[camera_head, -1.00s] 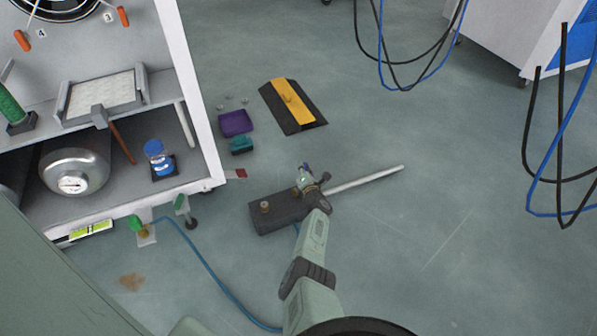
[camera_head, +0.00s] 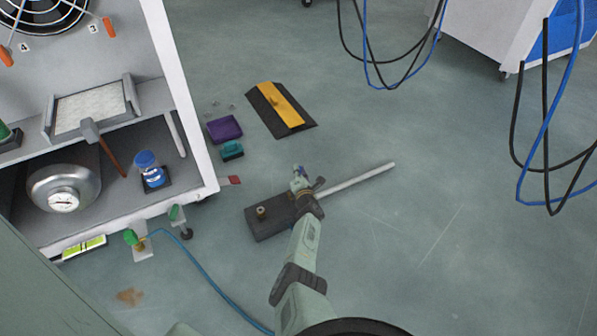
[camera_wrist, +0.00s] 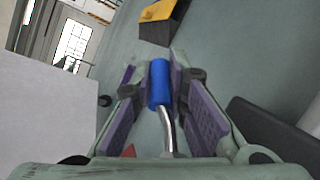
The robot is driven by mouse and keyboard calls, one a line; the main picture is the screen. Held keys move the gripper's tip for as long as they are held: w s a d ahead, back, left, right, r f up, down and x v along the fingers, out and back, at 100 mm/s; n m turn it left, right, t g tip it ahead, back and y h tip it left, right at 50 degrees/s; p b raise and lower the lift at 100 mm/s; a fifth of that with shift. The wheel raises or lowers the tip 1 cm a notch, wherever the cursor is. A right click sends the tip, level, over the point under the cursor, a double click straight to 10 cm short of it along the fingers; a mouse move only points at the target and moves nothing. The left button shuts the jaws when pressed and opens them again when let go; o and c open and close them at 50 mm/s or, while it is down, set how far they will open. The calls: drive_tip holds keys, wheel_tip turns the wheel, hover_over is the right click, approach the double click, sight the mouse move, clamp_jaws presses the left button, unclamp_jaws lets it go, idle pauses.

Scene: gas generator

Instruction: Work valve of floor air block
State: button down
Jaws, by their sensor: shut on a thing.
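The floor air block (camera_head: 276,228) is a dark slab on the floor at the middle of the head view, with a brass fitting (camera_head: 261,212) on its left part. My gripper (camera_head: 301,180) is low over its right end and hides part of it. In the wrist view, my gripper (camera_wrist: 155,85) is shut on a blue valve handle (camera_wrist: 159,80) on a bent metal rod, between the purple finger pads. A dark body at the right of the wrist view (camera_wrist: 270,130) looks like the block. The rod's lower end is hidden.
A pale bar (camera_head: 360,178) extends right from beside the block. A shelf unit (camera_head: 190,110) stands left, with a blue hose (camera_head: 205,265) running below it. A yellow-black ramp (camera_head: 280,108) and a purple tray (camera_head: 224,129) lie beyond. Floor at right is clear below hanging cables.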

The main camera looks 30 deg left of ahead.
drive_tip(key=c, duration=1.6)
unclamp_jaws()
drive_tip(key=shift+o, duration=0.2)
